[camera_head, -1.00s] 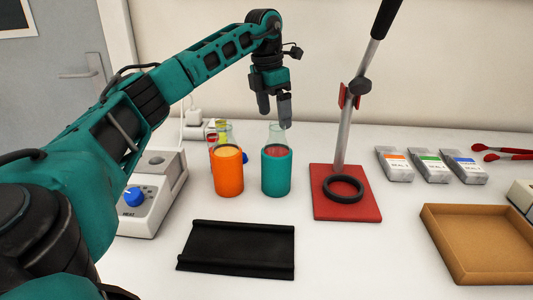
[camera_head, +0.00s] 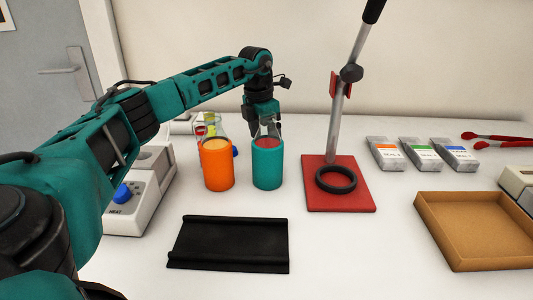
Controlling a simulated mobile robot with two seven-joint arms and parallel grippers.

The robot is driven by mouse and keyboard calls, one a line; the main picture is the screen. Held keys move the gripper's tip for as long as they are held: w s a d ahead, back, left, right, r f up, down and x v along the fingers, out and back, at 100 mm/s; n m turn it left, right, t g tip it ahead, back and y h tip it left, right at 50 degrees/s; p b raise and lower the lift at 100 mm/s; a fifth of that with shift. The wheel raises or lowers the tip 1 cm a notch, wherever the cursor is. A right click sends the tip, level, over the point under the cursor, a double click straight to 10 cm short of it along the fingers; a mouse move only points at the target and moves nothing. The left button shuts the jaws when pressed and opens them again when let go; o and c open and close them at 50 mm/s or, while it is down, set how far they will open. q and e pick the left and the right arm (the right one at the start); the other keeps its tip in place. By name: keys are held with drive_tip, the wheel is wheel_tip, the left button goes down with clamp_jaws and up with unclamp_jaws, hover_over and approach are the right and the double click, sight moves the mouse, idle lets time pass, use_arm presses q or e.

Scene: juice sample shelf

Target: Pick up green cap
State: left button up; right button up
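I cannot make out a green cap for certain. A small yellow-green item (camera_head: 210,119) shows behind the flask in the orange sleeve (camera_head: 217,168), beside something red; both are partly hidden. A blue item (camera_head: 235,151) peeks out between that flask and the flask in the teal sleeve (camera_head: 267,167). My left gripper (camera_head: 262,120) points down just behind the teal-sleeved flask. Its fingertips are hidden by that flask, so I cannot see what lies between them. My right gripper is out of view.
A red stand base (camera_head: 341,199) with a tilted rod and black ring is right of the flasks. A black tray (camera_head: 229,243) lies in front. A heater (camera_head: 140,200) is at left. Labelled packs (camera_head: 420,154) and a brown tray (camera_head: 480,232) are at right.

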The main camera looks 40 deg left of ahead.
use_arm(q)
drive_tip(key=f, duration=0.2)
drive_tip(key=shift+w+f, duration=0.2)
drive_tip(key=shift+f, duration=0.15)
drive_tip(key=shift+c, duration=0.4)
drive_tip(key=c, duration=1)
